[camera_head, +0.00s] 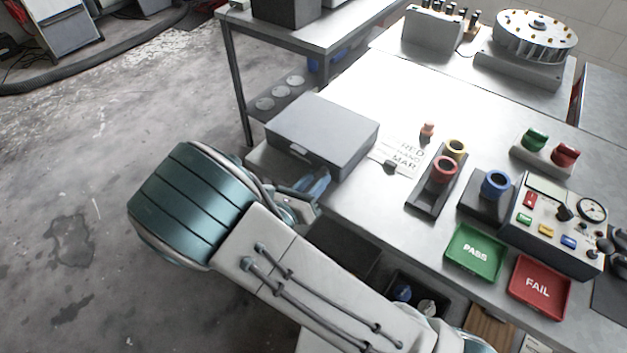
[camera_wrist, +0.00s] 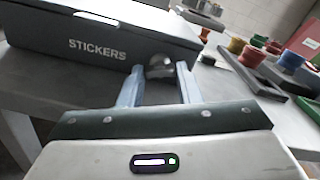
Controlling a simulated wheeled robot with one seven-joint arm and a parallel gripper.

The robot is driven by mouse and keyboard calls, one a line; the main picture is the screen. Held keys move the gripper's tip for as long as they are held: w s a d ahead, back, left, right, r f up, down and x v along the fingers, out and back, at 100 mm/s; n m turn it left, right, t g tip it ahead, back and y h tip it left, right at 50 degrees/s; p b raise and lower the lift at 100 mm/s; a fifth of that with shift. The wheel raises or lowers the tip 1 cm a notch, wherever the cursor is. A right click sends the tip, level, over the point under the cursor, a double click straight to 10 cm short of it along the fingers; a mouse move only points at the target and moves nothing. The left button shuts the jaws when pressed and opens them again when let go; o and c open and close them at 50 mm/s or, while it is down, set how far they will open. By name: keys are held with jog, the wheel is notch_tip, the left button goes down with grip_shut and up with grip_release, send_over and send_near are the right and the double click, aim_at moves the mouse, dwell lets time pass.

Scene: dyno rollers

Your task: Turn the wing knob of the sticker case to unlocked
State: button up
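The sticker case (camera_head: 322,128) is a grey, flat-lidded box at the table's left edge. Its front, marked STICKERS, faces me in the wrist view (camera_wrist: 97,45). A small, dark grey, rounded knob (camera_wrist: 161,68) shows near the front's right end in the wrist view. My gripper (camera_wrist: 160,80) is open, with one pale blue finger on each side of the knob in that view. I cannot tell whether the fingers touch it, and its wing angle is unclear. In the head view my gripper (camera_head: 316,184) is just in front of the case, and the knob is hidden.
Right of the case lie a printed sheet (camera_head: 397,158) and a dark tray with red and yellow rollers (camera_head: 437,190). Further right are green PASS (camera_head: 475,252) and red FAIL (camera_head: 540,288) trays and a control box (camera_head: 553,228). Open floor lies left of the table.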

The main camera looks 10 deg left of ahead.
jog(key=m+b, duration=0.2)
jog(key=m, duration=0.1)
jog(key=shift+f, duration=0.15)
jog(key=shift+m, duration=0.7)
jog(key=o, duration=1)
jog(key=b+v, duration=0.1)
jog(key=v, duration=1.3)
jog(key=shift+w, duration=0.1)
